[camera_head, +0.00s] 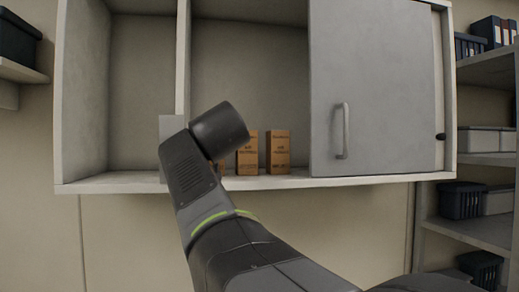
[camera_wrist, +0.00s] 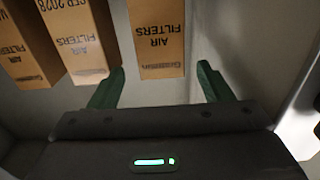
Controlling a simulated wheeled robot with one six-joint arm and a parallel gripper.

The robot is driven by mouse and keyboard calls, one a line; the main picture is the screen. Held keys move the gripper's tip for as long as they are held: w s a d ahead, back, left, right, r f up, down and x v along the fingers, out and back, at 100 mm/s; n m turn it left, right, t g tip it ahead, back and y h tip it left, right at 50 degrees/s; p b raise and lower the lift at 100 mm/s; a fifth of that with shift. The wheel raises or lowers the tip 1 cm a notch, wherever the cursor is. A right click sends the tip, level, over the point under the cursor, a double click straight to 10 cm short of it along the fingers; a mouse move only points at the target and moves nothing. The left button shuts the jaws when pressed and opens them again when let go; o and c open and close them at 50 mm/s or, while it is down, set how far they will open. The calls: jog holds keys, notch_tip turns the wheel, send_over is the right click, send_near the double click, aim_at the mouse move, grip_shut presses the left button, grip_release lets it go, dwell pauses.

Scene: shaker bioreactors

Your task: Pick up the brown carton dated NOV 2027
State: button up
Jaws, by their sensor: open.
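Three brown cartons stand upright in the open part of a wall cabinet. In the head view the right carton (camera_head: 278,152) and the middle carton (camera_head: 247,154) show, with their print too small to read. A third (camera_head: 222,168) is mostly hidden behind my arm. In the wrist view the print is upside down. A carton marked AIR FILTERS (camera_wrist: 157,38) stands beyond and between the fingertips of my open gripper (camera_wrist: 161,70), its date out of frame. The carton beside it (camera_wrist: 78,38) reads SEP 2028. A further carton (camera_wrist: 25,50) is at the left edge, its date not readable.
The cabinet (camera_head: 130,183) has a grey sliding door (camera_head: 375,90) covering its right part and an upright divider (camera_head: 183,60) left of the cartons. Its left compartment looks empty. Shelves with bins (camera_head: 461,200) stand at the right.

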jog(key=p+x, duration=0.2)
jog(key=x, duration=0.3)
jog(key=shift+w+a, duration=0.15)
jog(key=shift+w, duration=0.2)
jog(key=shift+c, duration=0.4)
jog(key=c, duration=1.1)
